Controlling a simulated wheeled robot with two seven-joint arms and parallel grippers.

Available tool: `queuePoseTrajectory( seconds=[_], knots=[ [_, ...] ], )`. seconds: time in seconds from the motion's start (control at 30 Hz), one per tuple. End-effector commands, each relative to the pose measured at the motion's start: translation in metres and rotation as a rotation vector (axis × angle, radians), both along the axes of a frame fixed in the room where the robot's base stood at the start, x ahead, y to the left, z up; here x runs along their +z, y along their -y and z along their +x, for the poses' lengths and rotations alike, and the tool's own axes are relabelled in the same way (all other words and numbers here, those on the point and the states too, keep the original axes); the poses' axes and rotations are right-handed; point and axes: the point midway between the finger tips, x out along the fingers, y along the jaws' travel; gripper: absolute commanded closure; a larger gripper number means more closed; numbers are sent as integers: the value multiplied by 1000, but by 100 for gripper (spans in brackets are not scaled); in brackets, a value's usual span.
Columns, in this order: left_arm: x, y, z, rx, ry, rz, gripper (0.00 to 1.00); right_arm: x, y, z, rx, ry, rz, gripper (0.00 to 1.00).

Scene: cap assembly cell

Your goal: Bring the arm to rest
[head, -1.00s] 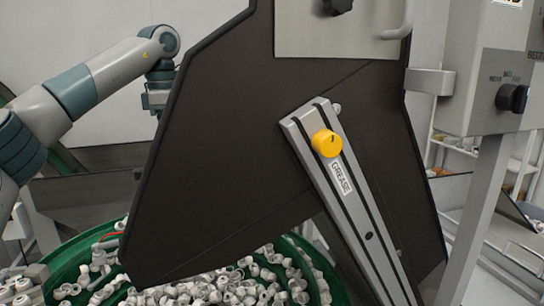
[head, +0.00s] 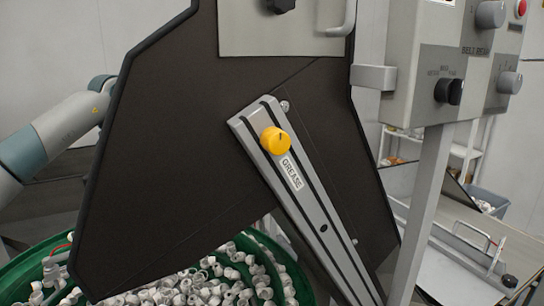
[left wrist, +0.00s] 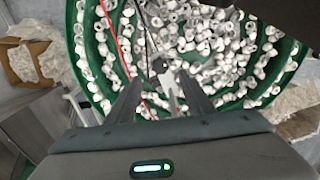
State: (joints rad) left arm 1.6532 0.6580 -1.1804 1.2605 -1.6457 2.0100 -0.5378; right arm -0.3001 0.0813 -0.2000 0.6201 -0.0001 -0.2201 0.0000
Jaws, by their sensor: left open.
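My left arm (head: 62,122) comes in from the left in the head view, and its far end passes behind a dark panel (head: 200,130). The gripper itself is hidden there. In the left wrist view my left gripper (left wrist: 160,80) is open, its two fingers apart with nothing seen held between them. It is over a green round bowl (left wrist: 88,62) full of small white caps (left wrist: 205,40). How far above the caps the fingers are, I cannot tell. My right gripper is in neither view.
The dark panel carries a grey rail with a yellow knob (head: 275,141) and a "GREASE" label. A grey control box (head: 410,102) stands on a post at right. Cardboard boxes (left wrist: 22,62) lie left of the bowl. A red line (left wrist: 118,45) crosses the bowl.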

Motion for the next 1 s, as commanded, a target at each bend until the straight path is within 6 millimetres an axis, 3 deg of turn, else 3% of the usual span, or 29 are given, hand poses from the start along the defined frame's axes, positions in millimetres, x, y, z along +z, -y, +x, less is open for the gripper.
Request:
queuePoseTrajectory(
  seconds=[0.33,1.0],
  knots=[
    [-21,0,0,2,0,0,52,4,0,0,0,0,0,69],
    [-14,0,0,0,2,1,52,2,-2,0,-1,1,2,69]
  ],
)
